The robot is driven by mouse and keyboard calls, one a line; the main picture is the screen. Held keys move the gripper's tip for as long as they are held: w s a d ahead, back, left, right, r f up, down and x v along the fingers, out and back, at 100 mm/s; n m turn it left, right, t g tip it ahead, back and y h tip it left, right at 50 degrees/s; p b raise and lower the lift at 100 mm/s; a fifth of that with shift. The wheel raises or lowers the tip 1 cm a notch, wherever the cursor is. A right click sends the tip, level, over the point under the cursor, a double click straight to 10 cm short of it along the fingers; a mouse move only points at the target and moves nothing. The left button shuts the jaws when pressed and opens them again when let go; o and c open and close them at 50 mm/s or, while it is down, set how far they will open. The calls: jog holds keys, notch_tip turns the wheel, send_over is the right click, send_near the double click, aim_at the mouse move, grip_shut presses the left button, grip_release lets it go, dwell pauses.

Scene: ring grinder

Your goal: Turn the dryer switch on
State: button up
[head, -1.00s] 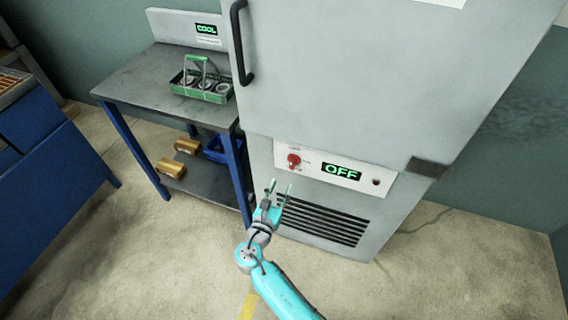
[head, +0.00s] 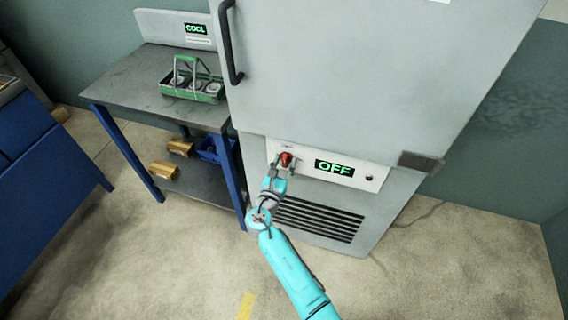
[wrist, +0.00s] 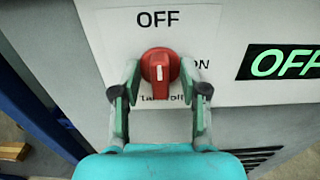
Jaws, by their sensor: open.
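The dryer (head: 340,75) is a tall grey cabinet with a white control panel (head: 310,165) low on its front. The dryer switch is a red rotary knob (head: 285,158) at the panel's left; it also shows in the wrist view (wrist: 160,68). Its white mark points up, toward the printed OFF; ON is printed at its right. The display (head: 334,168) reads OFF in green. My gripper (head: 284,168) is open in front of the knob. In the wrist view, its fingertips (wrist: 160,73) stand on either side of the knob; I cannot tell whether they touch it.
A metal table (head: 150,85) with blue legs stands left of the dryer and carries a green carrier (head: 192,88) with items. A blue bin (head: 214,150) and brown blocks (head: 172,158) sit on its lower shelf. The floor (head: 180,270) in front is clear.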

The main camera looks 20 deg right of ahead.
grip_shut()
jog(key=shift+m, duration=0.3)
jog(key=m, duration=0.3)
jog(key=shift+d+m, duration=0.1)
jog(key=shift+m, duration=0.3)
jog(key=m, duration=0.4)
jog(key=shift+s+f+m, duration=0.1)
jog(key=shift+m, duration=0.2)
jog(key=m, duration=0.4)
jog(key=shift+d, duration=0.1)
jog(key=shift+f+m, duration=0.2)
jog(key=shift+m, duration=2.3)
